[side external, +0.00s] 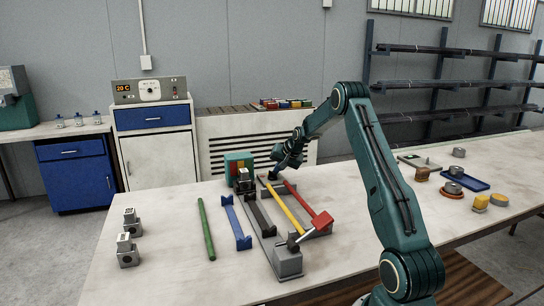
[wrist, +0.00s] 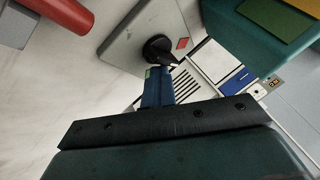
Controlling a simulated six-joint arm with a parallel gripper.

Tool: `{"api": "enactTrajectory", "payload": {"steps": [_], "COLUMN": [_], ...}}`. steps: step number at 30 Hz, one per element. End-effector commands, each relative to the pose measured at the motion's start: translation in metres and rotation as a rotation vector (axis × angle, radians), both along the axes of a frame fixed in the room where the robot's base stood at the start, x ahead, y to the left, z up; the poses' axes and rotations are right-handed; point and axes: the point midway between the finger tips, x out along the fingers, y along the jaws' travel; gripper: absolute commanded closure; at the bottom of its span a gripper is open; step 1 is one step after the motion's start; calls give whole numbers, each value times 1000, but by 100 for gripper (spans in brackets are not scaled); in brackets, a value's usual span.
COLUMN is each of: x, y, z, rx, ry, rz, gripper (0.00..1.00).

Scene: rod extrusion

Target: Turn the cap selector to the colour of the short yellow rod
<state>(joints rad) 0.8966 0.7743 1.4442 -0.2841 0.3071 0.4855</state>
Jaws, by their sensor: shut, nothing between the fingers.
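The cap selector is a black knob (wrist: 158,48) on a pale grey plate (wrist: 128,36) in the wrist view. In the side external view my gripper (side external: 275,178) is low at the far end of the bench fixture and hides the knob. A yellow rod (side external: 287,208) lies along the fixture.
A teal box with coloured panels (side external: 239,161) stands just left of my gripper. A red piece (side external: 321,220), a black piece (side external: 258,213), a blue piece (side external: 235,224) and a green rod (side external: 206,228) lie nearby.

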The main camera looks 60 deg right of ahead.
Motion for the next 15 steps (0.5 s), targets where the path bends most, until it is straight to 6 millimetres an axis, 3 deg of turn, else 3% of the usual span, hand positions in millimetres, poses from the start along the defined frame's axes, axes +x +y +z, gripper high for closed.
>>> {"api": "enactTrajectory", "payload": {"steps": [1, 4, 13, 15], "x": [2, -1, -18, -25], "y": [10, 3, -39, -41], "z": [-4, -5, -2, 12], "rx": [21, 20, 1, 0], "ry": [8, 9, 2, 0], "rz": [26, 21, -2, -2], "gripper": [100, 100, 100, 100]}}
